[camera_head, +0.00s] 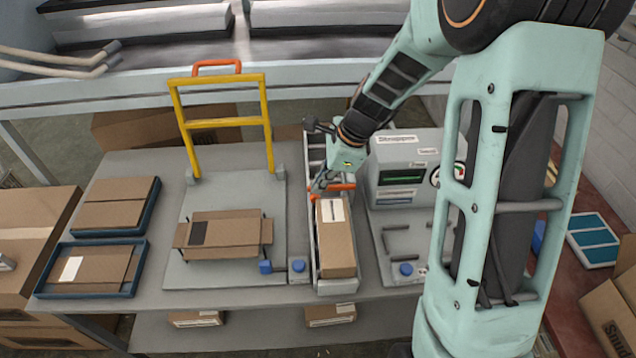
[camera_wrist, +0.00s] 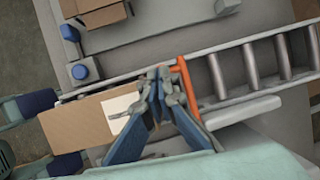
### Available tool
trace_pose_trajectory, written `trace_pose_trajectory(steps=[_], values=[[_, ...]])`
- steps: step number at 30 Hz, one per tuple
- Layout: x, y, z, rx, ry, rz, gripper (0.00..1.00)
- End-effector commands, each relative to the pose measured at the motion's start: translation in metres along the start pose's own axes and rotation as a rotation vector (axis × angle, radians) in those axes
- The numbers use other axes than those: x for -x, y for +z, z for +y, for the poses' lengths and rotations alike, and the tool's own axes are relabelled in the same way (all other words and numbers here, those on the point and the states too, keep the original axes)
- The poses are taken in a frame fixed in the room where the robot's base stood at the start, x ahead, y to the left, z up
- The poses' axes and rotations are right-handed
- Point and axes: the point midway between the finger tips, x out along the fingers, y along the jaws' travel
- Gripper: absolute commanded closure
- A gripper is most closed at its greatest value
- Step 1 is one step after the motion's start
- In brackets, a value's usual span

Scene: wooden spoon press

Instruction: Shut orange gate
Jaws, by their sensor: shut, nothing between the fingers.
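The orange gate (camera_head: 342,187) crosses the narrow roller conveyor (camera_head: 350,285) just behind a brown box (camera_head: 337,240) with a white label. In the wrist view the orange gate (camera_wrist: 184,82) is a thin bar between the box (camera_wrist: 88,124) and the bare rollers. My gripper (camera_head: 320,184) is at the gate, over the box end of the conveyor. In the wrist view my gripper (camera_wrist: 160,74) is shut and empty, its fingertips just left of the orange bar. I cannot tell whether they touch it. My fingers hide part of the box and gate.
A yellow frame (camera_head: 224,122) with an orange handle stands left on a grey plate holding an open carton (camera_head: 222,233). A grey machine (camera_head: 405,165) stands close right of the conveyor. Blue trays (camera_head: 92,268) lie at the far left. Blue knobs (camera_head: 297,265) stand near the front edge.

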Motion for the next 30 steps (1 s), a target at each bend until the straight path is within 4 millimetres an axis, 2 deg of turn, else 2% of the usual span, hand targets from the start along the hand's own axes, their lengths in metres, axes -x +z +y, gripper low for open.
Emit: trace_pose_trajectory(steps=[1,5,12,15,20,26,29,30], values=[[0.015,0.002,-0.003,-0.001,-0.002,0.001,1.0],[0.035,0.003,-0.006,0.003,-0.007,0.001,1.0],[0.085,0.013,-0.005,0.003,-0.005,0.001,1.0],[0.099,0.015,-0.004,0.002,-0.003,0.001,1.0],[0.112,0.018,-0.004,0.001,-0.002,0.0,1.0],[0.117,0.018,-0.007,0.002,-0.01,0.0,1.0],[0.126,0.011,-0.026,0.017,-0.072,0.004,1.0],[0.134,0.006,-0.04,0.028,-0.121,0.007,1.0]])
